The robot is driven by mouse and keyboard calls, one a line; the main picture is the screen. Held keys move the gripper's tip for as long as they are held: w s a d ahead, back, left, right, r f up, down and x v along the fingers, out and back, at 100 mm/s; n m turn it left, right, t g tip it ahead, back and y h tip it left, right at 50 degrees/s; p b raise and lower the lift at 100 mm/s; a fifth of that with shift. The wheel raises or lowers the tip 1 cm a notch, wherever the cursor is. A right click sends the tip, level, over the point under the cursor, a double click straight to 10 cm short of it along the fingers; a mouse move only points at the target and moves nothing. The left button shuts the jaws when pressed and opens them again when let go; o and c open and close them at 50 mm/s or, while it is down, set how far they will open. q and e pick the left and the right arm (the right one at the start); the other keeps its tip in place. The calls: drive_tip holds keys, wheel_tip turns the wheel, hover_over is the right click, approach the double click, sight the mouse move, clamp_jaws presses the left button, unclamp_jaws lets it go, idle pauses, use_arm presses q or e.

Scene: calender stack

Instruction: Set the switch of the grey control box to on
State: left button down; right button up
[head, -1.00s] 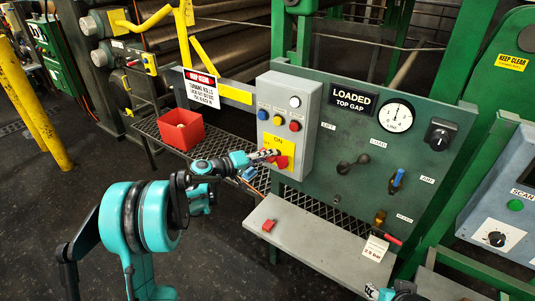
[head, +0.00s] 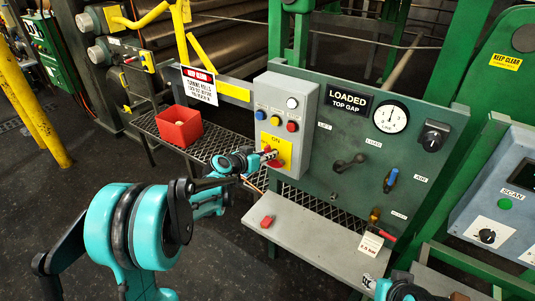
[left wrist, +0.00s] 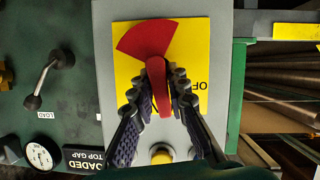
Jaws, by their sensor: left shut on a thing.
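The grey control box (head: 271,91) stands on the green panel, with a yellow ON plate (head: 277,138) on its lower front. The red switch (head: 273,163) sits on this plate, partly hidden by my left gripper (head: 267,156). My left gripper (left wrist: 167,88) is shut on that handle, one finger on each side. The plate's lettering (left wrist: 197,84) is partly covered by the fingers.
Several lamps and buttons (head: 276,121) sit above the switch. A black lever (head: 349,163) and a blue-handled valve (head: 391,180) are to the right. A grey shelf (head: 310,230) with a red block (head: 267,221) lies below. A red bin (head: 180,126) stands at left.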

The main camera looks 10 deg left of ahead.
use_arm(q)
drive_tip(key=shift+s+d+m+y, duration=0.1)
drive_tip(key=shift+d+m+y, duration=0.05)
drive_tip(key=shift+m+y, duration=0.45)
idle(0.3)
drive_tip(key=c, duration=1.5)
unclamp_jaws()
drive_tip(key=v, duration=1.2)
drive_tip(key=shift+f, duration=0.2)
